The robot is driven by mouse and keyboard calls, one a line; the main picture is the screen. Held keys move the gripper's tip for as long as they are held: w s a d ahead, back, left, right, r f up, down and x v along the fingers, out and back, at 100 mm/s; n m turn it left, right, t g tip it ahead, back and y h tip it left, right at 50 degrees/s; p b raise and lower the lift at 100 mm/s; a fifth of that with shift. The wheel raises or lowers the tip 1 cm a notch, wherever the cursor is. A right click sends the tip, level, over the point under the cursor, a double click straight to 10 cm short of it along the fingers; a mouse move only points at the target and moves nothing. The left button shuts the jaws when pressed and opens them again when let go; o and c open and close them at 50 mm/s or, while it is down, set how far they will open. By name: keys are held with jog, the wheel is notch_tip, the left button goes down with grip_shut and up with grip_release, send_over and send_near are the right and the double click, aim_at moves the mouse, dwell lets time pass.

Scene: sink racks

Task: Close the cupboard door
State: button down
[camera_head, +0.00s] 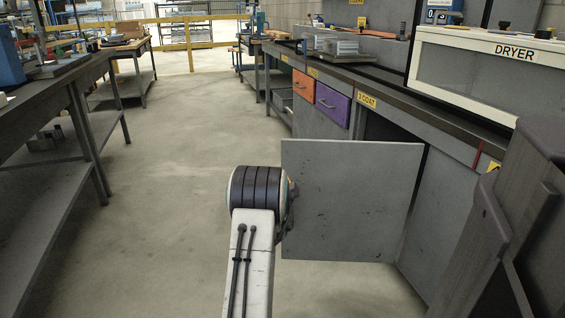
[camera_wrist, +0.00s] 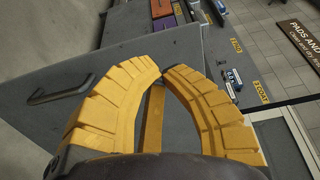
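The cupboard door (camera_head: 350,195) is a flat grey panel. It stands wide open, swung out from the cabinet front into the aisle. Its face (camera_wrist: 100,70) fills much of the wrist view, with a dark bar handle (camera_wrist: 60,91) left of the fingers.
The dark cupboard opening (camera_head: 378,130) is behind the door, below the worktop. An orange drawer (camera_head: 303,86) and a purple drawer (camera_head: 333,104) are shut. A dryer (camera_head: 500,62) stands on the right. A workbench (camera_head: 50,150) lines the left. The aisle floor (camera_head: 170,150) between is clear.

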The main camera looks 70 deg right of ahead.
aim_at(283, 157)
jog(key=b+x, duration=0.2)
jog(key=x, duration=0.8)
jog(key=shift+d+f+b, duration=0.1)
jog(key=shift+d+b, duration=0.05)
jog(key=shift+b, duration=0.15)
jog(key=shift+w+d, duration=0.1)
jog(key=shift+d, duration=0.15)
jog(key=shift+d, duration=0.1)
